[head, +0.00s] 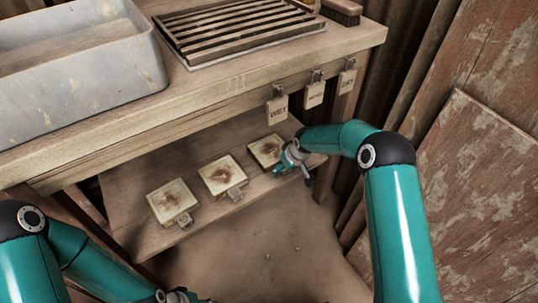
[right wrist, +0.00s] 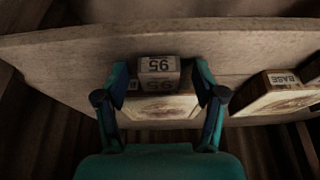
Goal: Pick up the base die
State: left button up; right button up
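Three square, cream-topped dies with brown patches lie in a row on the low shelf: a left die (head: 172,202), a middle die (head: 222,176) and a right die (head: 266,150). Their labels are unreadable in the head view. My right gripper (head: 287,162) is at the right die's front edge. In the right wrist view its open fingers (right wrist: 162,72) stand either side of a small block on a die, whose marking looks like "95" (right wrist: 158,66). A die labelled BASE (right wrist: 278,92) lies to the right, outside the fingers. My left gripper (head: 180,297) is partly cut off at the bottom edge.
The dies' shelf (head: 130,185) is under a wooden bench (head: 200,90). On the bench are a grey basin (head: 75,90) and a slatted rack (head: 235,28). Tags, one reading WET (head: 278,111), hang from its front. Boards lean at the right. The floor in front is mostly clear.

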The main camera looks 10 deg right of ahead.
grip_shut()
jog(key=shift+r, duration=0.1)
dwell(0.3)
